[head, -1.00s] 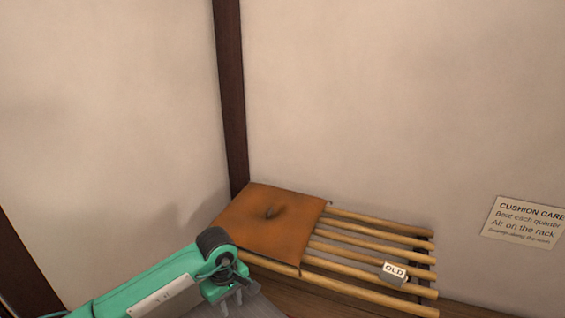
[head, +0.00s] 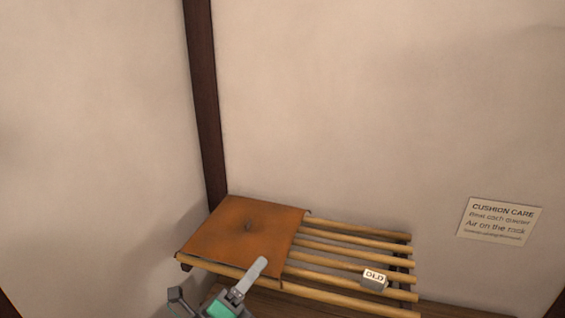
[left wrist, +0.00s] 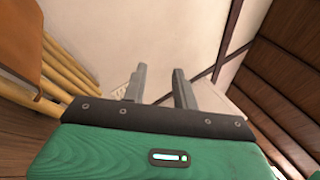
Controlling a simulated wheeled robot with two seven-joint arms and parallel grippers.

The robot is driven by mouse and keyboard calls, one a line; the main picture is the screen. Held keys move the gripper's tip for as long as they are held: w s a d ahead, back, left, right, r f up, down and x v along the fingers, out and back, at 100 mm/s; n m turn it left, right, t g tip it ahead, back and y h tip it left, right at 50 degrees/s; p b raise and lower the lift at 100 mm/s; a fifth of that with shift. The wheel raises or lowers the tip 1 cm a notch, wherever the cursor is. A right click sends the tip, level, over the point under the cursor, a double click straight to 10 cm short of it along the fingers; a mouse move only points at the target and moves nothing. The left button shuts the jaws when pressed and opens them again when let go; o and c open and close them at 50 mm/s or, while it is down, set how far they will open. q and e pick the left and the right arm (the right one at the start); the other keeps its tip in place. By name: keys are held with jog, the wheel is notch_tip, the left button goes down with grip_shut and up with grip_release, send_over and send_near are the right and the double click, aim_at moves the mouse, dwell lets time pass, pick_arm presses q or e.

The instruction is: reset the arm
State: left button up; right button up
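My left gripper (head: 218,277) is at the bottom of the head view, in front of the rack's near edge. Its two fingers stand apart with nothing visible between them. In the left wrist view the fingers (left wrist: 159,82) are also apart and empty, with the pale wall behind. One finger overlaps the near edge of the orange cushion (head: 245,228) in the head view; I cannot tell whether it touches. My right gripper is in neither view.
The cushion lies flat on the left part of a slatted wooden rack (head: 345,262) in the room's corner. A small block marked OLD (head: 374,279) sits on the slats. A cushion care sign (head: 500,222) is on the wall. A dark post (head: 203,100) marks the corner.

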pick_arm(q)
jog(key=s+a+f+n+y, duration=0.2)
jog(key=a+f+n+y, duration=1.2)
jog(key=n, duration=0.8)
jog(key=s+a+f+n+g, duration=0.1)
jog(key=s+f+n+g, duration=0.3)
jog(key=s, duration=0.3)
jog(key=s+a+f+n+g+y, duration=0.1)
jog(key=s+f+n+g, duration=0.1)
jog(key=s+f+g, duration=0.4)
jog(key=s+a+f+n+g, duration=0.2)
jog(key=s+f+n+g, duration=0.15)
jog(key=s, duration=0.55)
notch_tip(320, 180, down, 32)
jog(key=m+g, duration=0.1)
jog(key=s+a+f+g, duration=0.1)
jog(key=s+a+f, duration=0.2)
jog(key=s+f, duration=1.5)
jog(key=shift+s+f+b, duration=0.3)
jog(key=shift+s+b, duration=0.1)
jog(key=shift+s, duration=0.05)
